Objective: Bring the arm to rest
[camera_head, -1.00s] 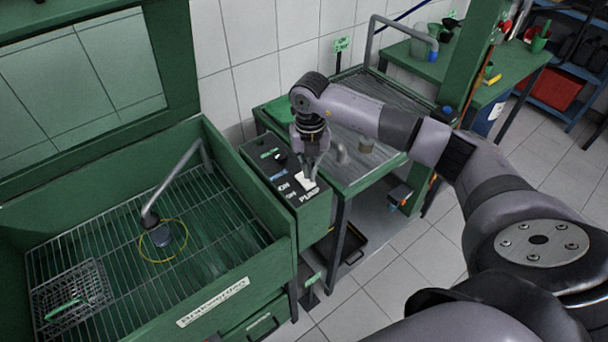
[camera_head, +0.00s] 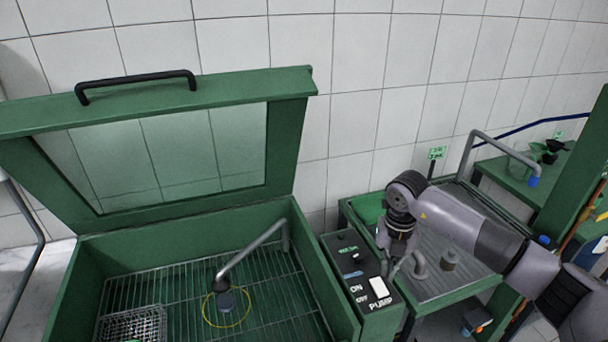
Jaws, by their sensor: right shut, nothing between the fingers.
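My right arm reaches in from the right edge. My right gripper (camera_head: 391,268) points down beside the pump control box (camera_head: 362,290), close to its right side. Its fingers are shut with nothing between them. The box carries a white switch (camera_head: 379,288), a dark knob and the labels ON, OFF and PUMP. I cannot tell whether the gripper touches the box. My left gripper is not in view.
A green parts washer (camera_head: 322,262) with its windowed lid (camera_head: 290,150) raised stands left. Inside are a grating, a bent spout (camera_head: 254,255), a yellow ring (camera_head: 204,310) and a wire basket (camera_head: 134,322). A drain table (camera_head: 455,262) with a grey tap lies under my arm.

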